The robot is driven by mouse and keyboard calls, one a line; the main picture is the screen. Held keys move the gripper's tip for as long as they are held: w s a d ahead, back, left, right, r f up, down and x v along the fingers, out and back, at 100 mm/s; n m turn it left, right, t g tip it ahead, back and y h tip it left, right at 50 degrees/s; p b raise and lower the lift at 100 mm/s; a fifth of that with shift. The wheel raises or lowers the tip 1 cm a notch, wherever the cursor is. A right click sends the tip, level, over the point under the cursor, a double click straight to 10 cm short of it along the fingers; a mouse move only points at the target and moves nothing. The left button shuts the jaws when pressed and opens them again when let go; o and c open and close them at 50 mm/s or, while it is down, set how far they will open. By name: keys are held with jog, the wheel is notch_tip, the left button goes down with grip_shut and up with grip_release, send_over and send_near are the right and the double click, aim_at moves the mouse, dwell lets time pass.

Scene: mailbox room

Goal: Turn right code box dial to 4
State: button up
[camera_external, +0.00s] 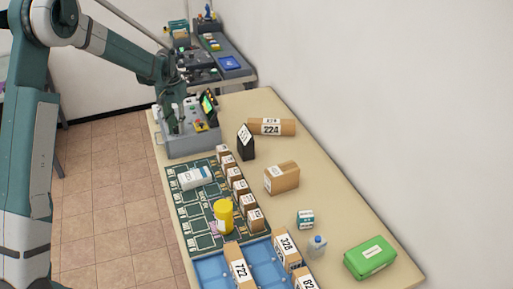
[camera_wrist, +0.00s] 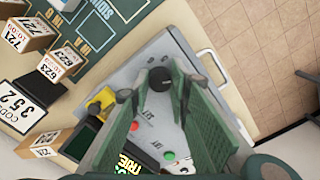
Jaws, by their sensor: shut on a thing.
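The grey code box (camera_external: 195,145) stands at the far left end of the long table, with a lit screen (camera_external: 208,103) at its back. It fills the middle of the wrist view (camera_wrist: 190,60). My gripper (camera_wrist: 158,82) is over the box, its two green fingers on either side of a round black dial (camera_wrist: 160,79). It is shut on this dial. The dial's number is not readable, and the fingers hide part of the panel. A second dial is not clearly visible. In the external view the fingertips are small and partly hidden.
A yellow part (camera_wrist: 101,102) and a green button (camera_wrist: 168,155) sit on the box near the fingers. A black card (camera_external: 246,142) and a 224 parcel (camera_external: 271,126) stand close by. A green mat (camera_external: 188,212) with small boxes lies in front.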

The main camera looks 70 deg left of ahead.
aim_at(177, 127)
jog(key=n+b, duration=0.2)
jog(key=n, duration=0.3)
jog(key=shift+n, duration=0.3)
dwell(0.4)
jog(key=o, duration=0.9)
jog(key=shift+r, duration=0.15)
notch_tip(177, 127, up, 12)
jog(key=shift+f, duration=0.1)
dwell(0.4)
